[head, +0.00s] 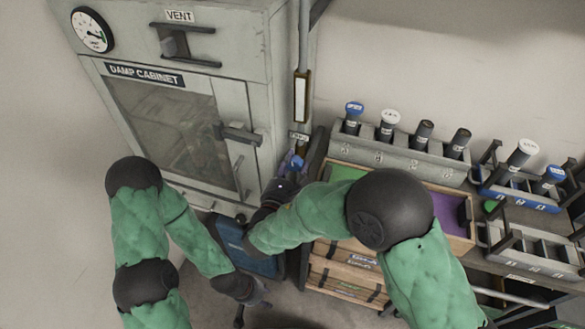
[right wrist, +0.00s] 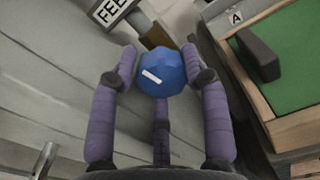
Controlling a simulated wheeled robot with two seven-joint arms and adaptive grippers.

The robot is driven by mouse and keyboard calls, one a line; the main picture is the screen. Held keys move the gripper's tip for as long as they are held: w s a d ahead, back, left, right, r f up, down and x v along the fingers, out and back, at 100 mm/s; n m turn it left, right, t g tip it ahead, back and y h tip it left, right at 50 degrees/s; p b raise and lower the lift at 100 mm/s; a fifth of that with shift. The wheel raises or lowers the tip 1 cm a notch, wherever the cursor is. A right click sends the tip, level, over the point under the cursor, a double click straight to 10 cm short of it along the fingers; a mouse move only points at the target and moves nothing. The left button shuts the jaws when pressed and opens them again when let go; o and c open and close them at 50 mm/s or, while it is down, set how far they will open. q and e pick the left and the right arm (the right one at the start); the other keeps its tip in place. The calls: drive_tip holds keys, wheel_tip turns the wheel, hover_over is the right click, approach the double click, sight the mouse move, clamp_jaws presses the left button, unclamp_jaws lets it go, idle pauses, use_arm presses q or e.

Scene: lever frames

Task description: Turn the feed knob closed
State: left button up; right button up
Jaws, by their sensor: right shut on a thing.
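The feed knob (head: 297,163) is small and blue and sits beside the cabinet, under a small label (head: 299,136). In the right wrist view the knob (right wrist: 163,72) is a faceted blue cap with a white bar mark, tilted in the picture, below a FEED sign (right wrist: 108,12). My right gripper (head: 291,166) is shut on the knob; its purple-grey fingers (right wrist: 160,62) stand on either side of it, with a third finger below. My left gripper (head: 254,296) hangs low in front of the cabinet, away from the knob; its jaws are too small to read.
The damp cabinet (head: 232,90) stands to the left with handles jutting out. A wooden crate (head: 443,191) with green and purple compartments is right of the knob. Racks of dark cylinders (head: 402,158) stand behind. A blue box (head: 262,262) is low between my arms.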

drive_tip(key=shift+d+r+m+b, duration=0.1)
drive_tip(key=shift+r+m+b, duration=0.3)
drive_tip(key=shift+m, duration=0.4)
drive_tip(key=shift+w+r, duration=0.1)
drive_tip(key=o, duration=1.1)
drive_tip(key=shift+f, duration=0.2)
drive_tip(key=shift+s, duration=0.55)
drive_tip(key=v, duration=1.1)
